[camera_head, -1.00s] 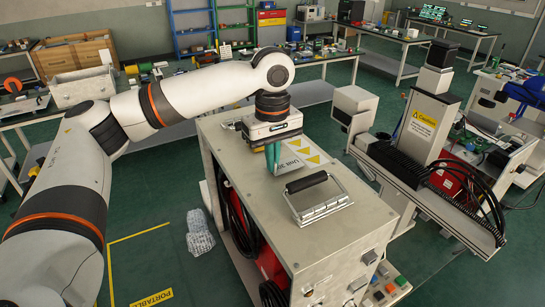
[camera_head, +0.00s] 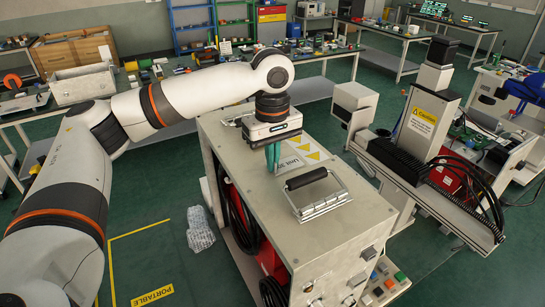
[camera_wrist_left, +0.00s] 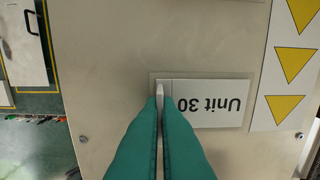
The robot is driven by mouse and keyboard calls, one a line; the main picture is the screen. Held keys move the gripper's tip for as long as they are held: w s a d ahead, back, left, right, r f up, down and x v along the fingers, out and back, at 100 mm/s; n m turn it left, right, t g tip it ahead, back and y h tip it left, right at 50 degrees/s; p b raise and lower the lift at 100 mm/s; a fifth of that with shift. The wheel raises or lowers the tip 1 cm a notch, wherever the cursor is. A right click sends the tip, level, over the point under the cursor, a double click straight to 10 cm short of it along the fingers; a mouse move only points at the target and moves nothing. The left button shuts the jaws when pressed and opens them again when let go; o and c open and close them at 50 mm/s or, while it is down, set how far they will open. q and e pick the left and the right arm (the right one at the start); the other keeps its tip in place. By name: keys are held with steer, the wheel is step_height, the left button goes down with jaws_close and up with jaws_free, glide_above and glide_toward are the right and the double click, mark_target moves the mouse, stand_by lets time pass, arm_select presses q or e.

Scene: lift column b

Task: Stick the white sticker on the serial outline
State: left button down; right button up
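The white sticker (camera_wrist_left: 212,110) printed "Unit 30" appears upside down in the left wrist view, over the top panel of the grey cabinet (camera_wrist_left: 100,60). In the head view the sticker (camera_head: 290,168) is partly behind my fingers. A thin outline (camera_wrist_left: 200,76) shows around the sticker; I cannot tell whether the sticker touches the panel. My left gripper (camera_head: 273,158) points down with its green fingers together. In the wrist view the fingertips (camera_wrist_left: 160,98) pinch a narrow white edge at the sticker's left end. My right gripper is not in view.
A strip with yellow triangles (camera_head: 304,151) lies beside the sticker. A metal frame with a black handle (camera_head: 306,179) stands on the cabinet top nearer me. A machine with a caution label (camera_head: 423,121) stands to the right. The green floor at left is mostly clear.

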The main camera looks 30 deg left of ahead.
arm_select(q)
steer(key=shift+f, duration=0.1)
steer(key=c, duration=1.6)
jaws_free()
steer(key=shift+s, duration=0.1)
steer(key=shift+r, duration=0.3)
step_height(320, 180, up, 12)
steer(key=shift+f+b, duration=0.25)
steer(key=shift+b, duration=0.25)
